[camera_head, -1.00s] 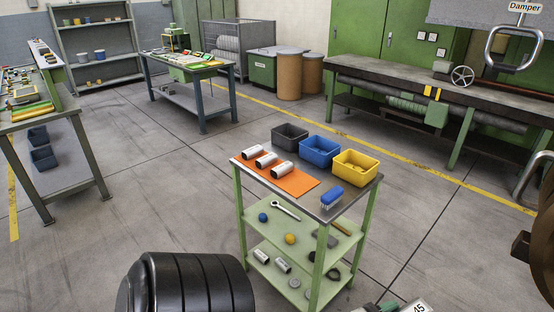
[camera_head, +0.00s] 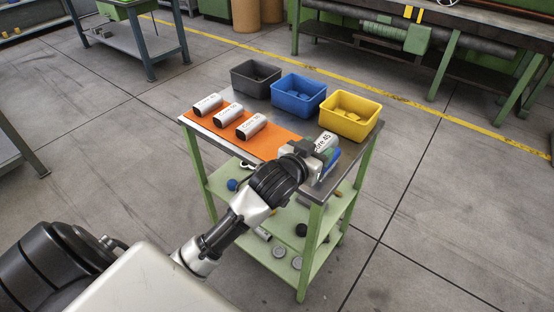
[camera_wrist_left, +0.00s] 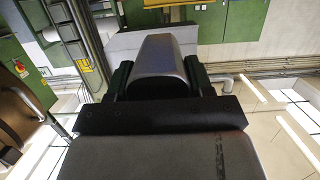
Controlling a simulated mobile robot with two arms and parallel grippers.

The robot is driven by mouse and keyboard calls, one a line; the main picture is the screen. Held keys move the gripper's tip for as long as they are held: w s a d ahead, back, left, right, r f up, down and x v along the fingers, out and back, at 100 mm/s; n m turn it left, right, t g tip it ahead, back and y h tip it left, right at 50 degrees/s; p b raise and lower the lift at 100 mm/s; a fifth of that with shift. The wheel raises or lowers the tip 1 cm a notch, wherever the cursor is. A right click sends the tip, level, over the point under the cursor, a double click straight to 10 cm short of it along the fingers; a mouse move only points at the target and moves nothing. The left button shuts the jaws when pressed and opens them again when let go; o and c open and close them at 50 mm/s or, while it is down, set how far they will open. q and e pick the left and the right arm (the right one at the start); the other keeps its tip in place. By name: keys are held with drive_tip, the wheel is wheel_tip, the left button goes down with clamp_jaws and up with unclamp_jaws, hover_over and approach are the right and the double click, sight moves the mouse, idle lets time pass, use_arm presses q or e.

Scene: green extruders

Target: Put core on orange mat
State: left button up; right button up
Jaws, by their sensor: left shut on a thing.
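The orange mat (camera_head: 262,148) lies on the left part of the green cart's top. Several silver cores lie in a row on it, among them the left one (camera_head: 207,105) and the right one (camera_head: 252,126). My left gripper (camera_head: 318,152) is shut on another silver core (camera_head: 325,143) with a "45" label, over the right part of the cart top, right of the mat. The held core also shows between the fingers in the left wrist view (camera_wrist_left: 162,65). I cannot tell its exact height. My right gripper is not in view.
A grey bin (camera_head: 256,78), a blue bin (camera_head: 298,94) and a yellow bin (camera_head: 348,115) stand along the back of the cart. The blue brush is mostly hidden behind my gripper. The lower shelves hold small parts. The mat's front strip is clear.

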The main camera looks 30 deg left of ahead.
use_arm(q)
drive_tip(key=w+a+b, duration=0.2)
drive_tip(key=w+b, duration=0.1)
drive_tip(key=w, duration=0.2)
drive_tip(key=b, duration=0.2)
hover_over(274, 148)
drive_tip(key=f, duration=0.4)
drive_tip(key=shift+w+d+f, duration=0.15)
drive_tip(key=shift+w+d, duration=0.05)
drive_tip(key=shift+d, duration=0.05)
drive_tip(key=shift+s+a+f, duration=0.1)
drive_tip(key=shift+a+f, duration=0.2)
drive_tip(key=shift+a, duration=0.05)
drive_tip(key=shift+f, duration=1.95)
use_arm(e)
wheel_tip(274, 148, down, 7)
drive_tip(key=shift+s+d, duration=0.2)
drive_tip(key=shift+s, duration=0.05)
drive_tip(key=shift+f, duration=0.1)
